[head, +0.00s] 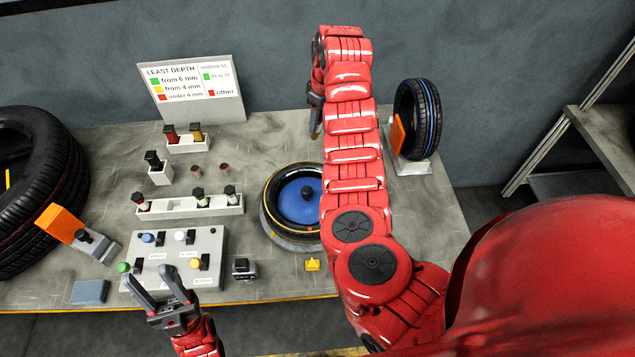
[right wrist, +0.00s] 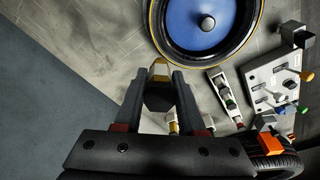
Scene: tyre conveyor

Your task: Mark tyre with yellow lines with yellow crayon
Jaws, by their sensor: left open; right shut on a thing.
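The tyre with yellow lines (head: 268,222) lies flat on the round stand with a blue centre, partly hidden by my right arm. It also shows at the top of the right wrist view (right wrist: 154,32). My right gripper (head: 316,108) is at the far side of the table, beyond the tyre. It is shut on a dark-bodied crayon with a yellow tip (right wrist: 160,66); the tip is apart from the tyre. My left gripper (head: 155,279) is open and empty at the front edge, by the control box.
A longer rack (head: 190,209) and the control box (head: 212,242) are left of the tyre. A blue-lined tyre (head: 426,120) stands upright at right; a large tyre (head: 50,190) is at left.

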